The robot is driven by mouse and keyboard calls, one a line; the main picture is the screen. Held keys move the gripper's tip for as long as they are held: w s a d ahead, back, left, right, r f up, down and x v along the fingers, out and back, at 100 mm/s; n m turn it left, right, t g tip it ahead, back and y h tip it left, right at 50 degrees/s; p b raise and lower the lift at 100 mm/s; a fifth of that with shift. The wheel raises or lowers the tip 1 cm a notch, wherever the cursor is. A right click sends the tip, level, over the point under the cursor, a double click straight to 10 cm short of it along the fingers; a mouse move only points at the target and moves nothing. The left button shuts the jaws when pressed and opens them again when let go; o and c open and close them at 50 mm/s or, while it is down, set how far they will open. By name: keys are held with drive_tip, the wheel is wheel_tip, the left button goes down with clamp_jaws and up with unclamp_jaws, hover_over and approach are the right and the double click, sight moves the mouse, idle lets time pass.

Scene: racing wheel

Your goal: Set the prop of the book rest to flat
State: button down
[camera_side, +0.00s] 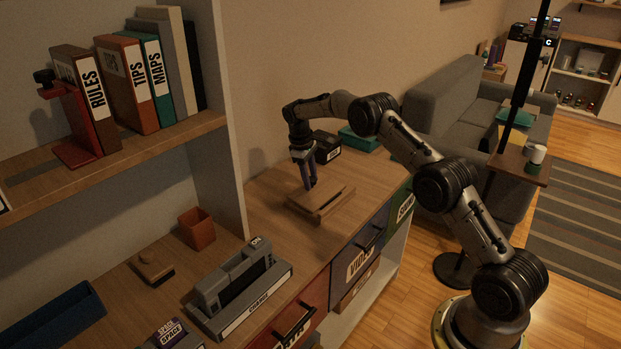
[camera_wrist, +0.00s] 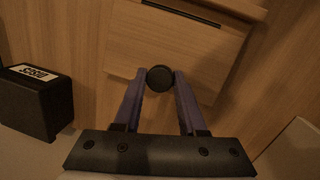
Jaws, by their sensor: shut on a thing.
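The wooden book rest (camera_side: 325,202) lies on the cabinet top in the side view, with its board looking low and slightly tilted. In the wrist view its board (camera_wrist: 180,50) fills the upper middle, with a dark slot near the top. My gripper (camera_side: 311,184) reaches down at the back edge of the rest. In the wrist view my gripper (camera_wrist: 160,82) is shut on a round dark knob (camera_wrist: 160,77) at the board's near edge. The prop under the board is hidden, so its setting cannot be told.
A black labelled box (camera_side: 326,146) stands behind the rest; it also shows at left in the wrist view (camera_wrist: 38,102). A teal box (camera_side: 358,139) is beside it. A grey device (camera_side: 240,290), a wooden block (camera_side: 152,266) and an orange cup (camera_side: 197,228) stand nearer the shelf.

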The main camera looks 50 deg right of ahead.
drive_tip(key=shift+s+a+f, duration=0.15)
drive_tip(key=shift+a+f, duration=0.1)
drive_tip(key=shift+f, duration=0.25)
drive_tip(key=c, duration=0.5)
unclamp_jaws()
drive_tip(key=shift+r, duration=0.1)
drive_tip(key=shift+d+r, duration=0.1)
drive_tip(key=shift+r, duration=0.1)
drive_tip(key=shift+w+r, duration=0.2)
drive_tip(key=shift+r, duration=0.25)
wheel_tip(320, 180, up, 13)
drive_tip(key=w+a, duration=0.1)
drive_tip(key=a, duration=0.1)
drive_tip(key=shift+f, duration=0.2)
drive_tip(key=shift+w+a, duration=0.1)
drive_tip(key=shift+a, duration=0.05)
